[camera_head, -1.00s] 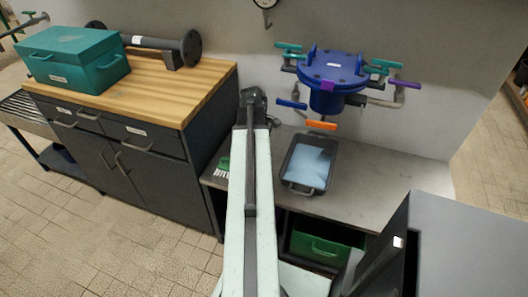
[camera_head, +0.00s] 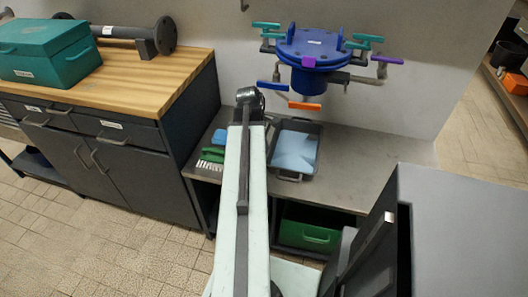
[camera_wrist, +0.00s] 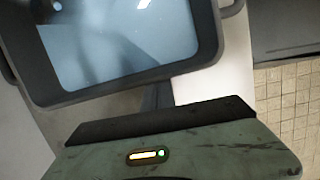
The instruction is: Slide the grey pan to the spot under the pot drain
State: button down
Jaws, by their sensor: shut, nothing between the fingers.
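The grey pan (camera_head: 283,174) stands upright on the bench, with pale blue liquid in it. It lies below the blue pot (camera_head: 314,56) in the head view. An orange handle (camera_head: 304,106) hangs under the pot, above the pan's back edge in the picture; the drain itself is not clearly visible. The arm crosses close to the pan's left side in the head view and hides my gripper there. In the wrist view, my gripper (camera_wrist: 158,98) is shut and empty, close to the pan's near rim (camera_wrist: 130,89). I cannot tell whether it touches the rim.
The grey bench (camera_head: 355,170) is clear to the pan's right. A green brush (camera_head: 212,156) and a blue item (camera_head: 219,137) lie to its left. A green box (camera_head: 308,236) sits under the bench. A wooden-topped cabinet (camera_head: 150,85) stands left; a dark grey cabinet (camera_head: 460,225) stands front right.

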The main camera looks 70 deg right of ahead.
jog(key=shift+s, duration=0.9)
jog(key=w, duration=0.5)
jog(key=shift+w+r+p, duration=0.7)
jog(key=p+v, duration=1.8)
jog(key=shift+w+r, duration=0.15)
jog(key=shift+r, duration=0.1)
jog(key=shift+a, duration=0.1)
